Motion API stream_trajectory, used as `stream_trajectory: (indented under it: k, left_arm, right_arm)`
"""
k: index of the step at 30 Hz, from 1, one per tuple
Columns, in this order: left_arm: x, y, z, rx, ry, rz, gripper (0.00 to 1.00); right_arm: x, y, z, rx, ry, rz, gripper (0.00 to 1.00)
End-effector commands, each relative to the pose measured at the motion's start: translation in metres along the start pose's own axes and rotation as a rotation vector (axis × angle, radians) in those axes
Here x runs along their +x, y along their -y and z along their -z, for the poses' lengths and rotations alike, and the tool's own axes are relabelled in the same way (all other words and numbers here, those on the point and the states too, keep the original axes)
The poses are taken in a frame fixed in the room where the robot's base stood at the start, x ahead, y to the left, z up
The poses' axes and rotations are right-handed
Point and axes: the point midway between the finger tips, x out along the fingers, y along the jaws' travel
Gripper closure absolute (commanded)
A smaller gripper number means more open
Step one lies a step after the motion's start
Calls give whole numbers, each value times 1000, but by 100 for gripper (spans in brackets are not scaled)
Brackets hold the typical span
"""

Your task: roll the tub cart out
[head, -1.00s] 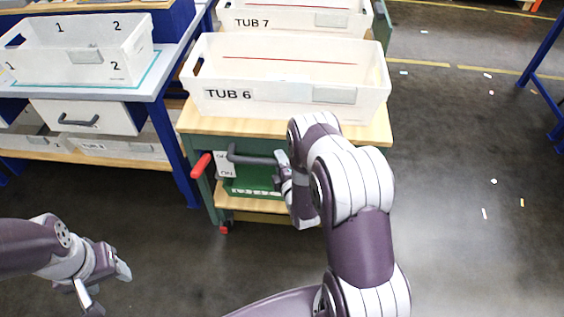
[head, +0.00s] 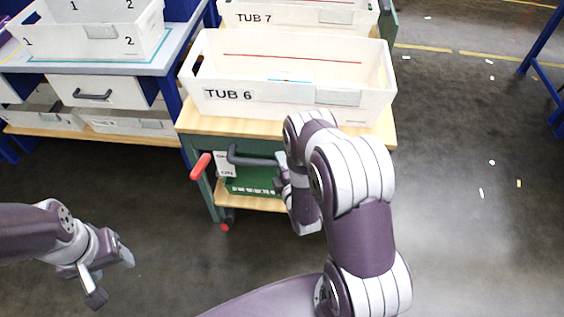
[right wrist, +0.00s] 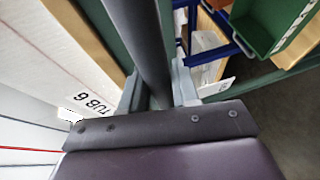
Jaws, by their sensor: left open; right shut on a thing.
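The tub cart has a wooden top (head: 235,127) on a green frame. A white tub marked TUB 6 (head: 275,105) stands on it at the front, with the tub marked TUB 7 (head: 295,18) behind. A dark handle bar (head: 248,159) crosses the cart's near side; a red grip (head: 200,166) is at its left. My right gripper (head: 283,168) is shut on the handle bar, seen between the fingers in the right wrist view (right wrist: 145,50). My arm hides the cart's right front. My left gripper (head: 112,277) is open and empty, low at the left, apart from the cart.
A grey-topped bench (head: 180,55) with blue legs, a drawer (head: 100,92) and a white tub (head: 95,35) stands left of the cart, close to it. A blue-legged frame (head: 545,75) is at the far right. The floor (head: 460,180) to the right is mostly clear.

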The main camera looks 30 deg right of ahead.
Motion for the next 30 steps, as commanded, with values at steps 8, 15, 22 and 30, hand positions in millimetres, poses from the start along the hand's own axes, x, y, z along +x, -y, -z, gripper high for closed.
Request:
stream_trajectory:
  k: [8,15,22,30]
  left_arm:
    - [0,0,0,0,0,0,43]
    - [0,0,0,0,0,0,43]
    - [-19,0,2,0,0,0,43]
    - [-36,0,4,0,0,0,43]
  right_arm:
    - [0,1,0,0,1,2,49]
    - [0,0,0,0,0,1,49]
    - [-38,-4,0,1,1,6,49]
    - [-107,-2,0,0,2,4,49]
